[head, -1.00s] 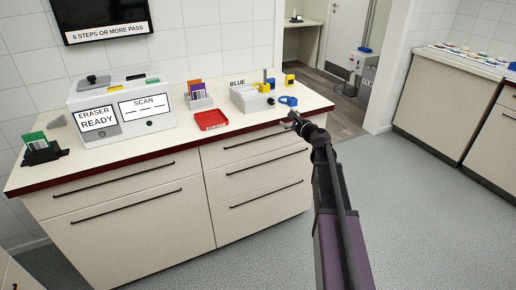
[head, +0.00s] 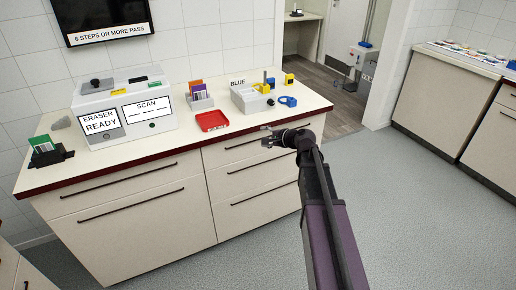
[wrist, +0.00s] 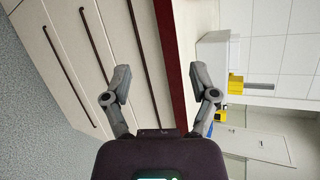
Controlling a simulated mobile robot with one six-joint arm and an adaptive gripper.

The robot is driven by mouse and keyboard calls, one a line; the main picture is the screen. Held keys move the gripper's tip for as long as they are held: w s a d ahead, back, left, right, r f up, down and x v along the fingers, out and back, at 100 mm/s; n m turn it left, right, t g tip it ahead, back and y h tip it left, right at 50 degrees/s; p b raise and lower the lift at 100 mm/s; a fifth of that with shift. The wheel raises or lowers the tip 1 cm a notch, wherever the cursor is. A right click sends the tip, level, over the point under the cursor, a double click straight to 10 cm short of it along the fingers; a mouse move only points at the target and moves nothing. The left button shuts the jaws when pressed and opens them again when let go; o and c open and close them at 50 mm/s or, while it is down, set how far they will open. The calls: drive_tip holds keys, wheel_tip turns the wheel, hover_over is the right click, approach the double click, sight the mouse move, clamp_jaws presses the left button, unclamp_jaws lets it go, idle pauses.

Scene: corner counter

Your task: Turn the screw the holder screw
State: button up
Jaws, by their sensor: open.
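A pale box-shaped holder (head: 243,99) stands on the counter under the word BLUE, with yellow and blue pieces at its right end. A small dark knob (head: 271,102), which may be the screw, sits low on its front; its details are too small to tell. In the wrist view a pale box (wrist: 212,52), seemingly this holder, shows sideways beyond the right finger, with a yellow piece (wrist: 236,85). My gripper (head: 267,137) is open and empty in front of the counter edge, below the holder. In the wrist view its fingers (wrist: 161,72) are wide apart.
A red tray (head: 212,121) and a card rack (head: 200,103) stand left of the holder. A blue ring-like piece (head: 288,101) lies to its right. The eraser-and-scan machine (head: 125,105) and a black stand (head: 50,158) are farther left. The floor at right is clear.

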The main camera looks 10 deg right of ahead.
drive_tip(key=s+a+f+n+g+h+p, duration=0.1)
drive_tip(key=s+a+n+g+p, duration=0.1)
drive_tip(key=s, duration=0.4)
drive_tip(key=shift+s+a+f+n+g+p, duration=0.15)
drive_tip(key=shift+a+n+g+p, duration=0.15)
drive_tip(key=shift+a+n+g, duration=0.6)
drive_tip(key=shift+n+t, duration=0.3)
drive_tip(key=m+t+h+b, duration=0.3)
drive_tip(key=m+t+b, duration=0.6)
drive_tip(key=m, duration=1)
approach(272, 103)
drive_tip(key=v, duration=0.4)
drive_tip(key=shift+s+d+f+t+p, duration=0.1)
drive_tip(key=shift+f+t+p, duration=0.1)
drive_tip(key=shift+f, duration=0.1)
drive_tip(key=shift+s+d+f+t+p, duration=0.1)
drive_tip(key=shift+d+f+t+p, duration=0.1)
drive_tip(key=shift+f, duration=0.15)
drive_tip(key=shift+w+a, duration=0.1)
drive_tip(key=shift+w, duration=0.05)
drive_tip(key=x, duration=1.3)
drive_tip(key=shift+w+a, duration=0.25)
drive_tip(key=shift+w, duration=0.05)
